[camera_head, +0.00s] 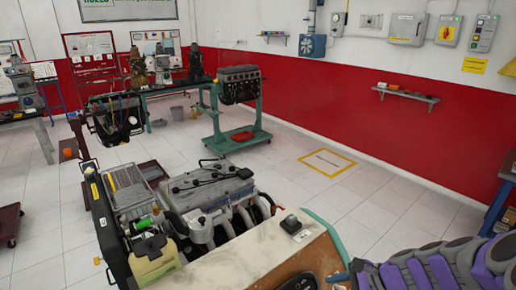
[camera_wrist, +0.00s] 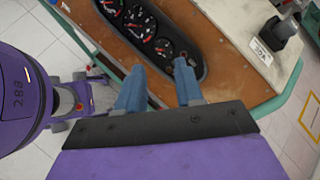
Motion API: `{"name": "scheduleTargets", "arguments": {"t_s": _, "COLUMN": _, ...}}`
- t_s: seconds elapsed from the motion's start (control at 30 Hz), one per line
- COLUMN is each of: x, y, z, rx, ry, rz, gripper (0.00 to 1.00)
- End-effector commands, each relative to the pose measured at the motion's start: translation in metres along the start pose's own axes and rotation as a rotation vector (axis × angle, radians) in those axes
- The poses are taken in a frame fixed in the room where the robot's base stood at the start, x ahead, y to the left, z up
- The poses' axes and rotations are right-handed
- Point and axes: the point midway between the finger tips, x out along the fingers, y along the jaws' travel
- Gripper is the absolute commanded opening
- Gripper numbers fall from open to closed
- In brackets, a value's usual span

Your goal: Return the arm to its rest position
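My gripper (camera_wrist: 158,88) shows in the wrist view as two blue-grey fingers on a dark bar. The fingers stand apart with nothing between them. It points at the gauge panel (camera_wrist: 135,25) of an engine trainer; I cannot tell the exact gap to it. In the head view my purple and grey arm (camera_head: 430,265) fills the lower right corner, and its gripper end does not show there. The engine trainer (camera_head: 215,200), with its wooden-edged panel, stands just left of the arm.
A switch labelled 30A (camera_wrist: 270,35) sits on the trainer's top, also seen in the head view (camera_head: 291,224). Another engine on a green stand (camera_head: 238,100) is farther back. A blue bench (camera_head: 500,205) stands at the right edge. Tiled floor with a yellow square (camera_head: 327,163) is clear between them.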

Motion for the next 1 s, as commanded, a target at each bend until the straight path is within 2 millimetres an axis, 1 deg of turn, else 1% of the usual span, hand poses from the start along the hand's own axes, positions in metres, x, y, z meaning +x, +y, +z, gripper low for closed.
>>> {"name": "scheduleTargets", "arguments": {"t_s": 0.03, "x": 0.004, "y": 0.007, "z": 0.019, "rx": -0.083, "ry": 0.004, "rz": 0.044, "gripper": 0.36}}
{"name": "scheduleTargets", "arguments": {"t_s": 0.1, "x": 0.005, "y": 0.018, "z": 0.041, "rx": -0.191, "ry": 0.01, "rz": 0.105, "gripper": 0.36}}
{"name": "scheduleTargets", "arguments": {"t_s": 0.2, "x": 0.007, "y": 0.036, "z": 0.069, "rx": -0.339, "ry": 0.017, "rz": 0.193, "gripper": 0.36}}
{"name": "scheduleTargets", "arguments": {"t_s": 0.3, "x": 0.008, "y": 0.059, "z": 0.092, "rx": -0.481, "ry": 0.029, "rz": 0.281, "gripper": 0.36}}
{"name": "scheduleTargets", "arguments": {"t_s": 0.43, "x": 0.004, "y": 0.09, "z": 0.117, "rx": -0.654, "ry": 0.043, "rz": 0.397, "gripper": 0.36}}
{"name": "scheduleTargets", "arguments": {"t_s": 0.6, "x": -0.007, "y": 0.131, "z": 0.137, "rx": -0.864, "ry": 0.073, "rz": 0.543, "gripper": 0.36}}
{"name": "scheduleTargets", "arguments": {"t_s": 0.7, "x": -0.017, "y": 0.156, "z": 0.143, "rx": -0.974, "ry": 0.09, "rz": 0.631, "gripper": 0.36}}
{"name": "scheduleTargets", "arguments": {"t_s": 0.8, "x": -0.028, "y": 0.178, "z": 0.146, "rx": -1.08, "ry": 0.115, "rz": 0.713, "gripper": 0.36}}
{"name": "scheduleTargets", "arguments": {"t_s": 1.0, "x": -0.052, "y": 0.218, "z": 0.145, "rx": -1.24, "ry": 0.152, "rz": 0.859, "gripper": 0.36}}
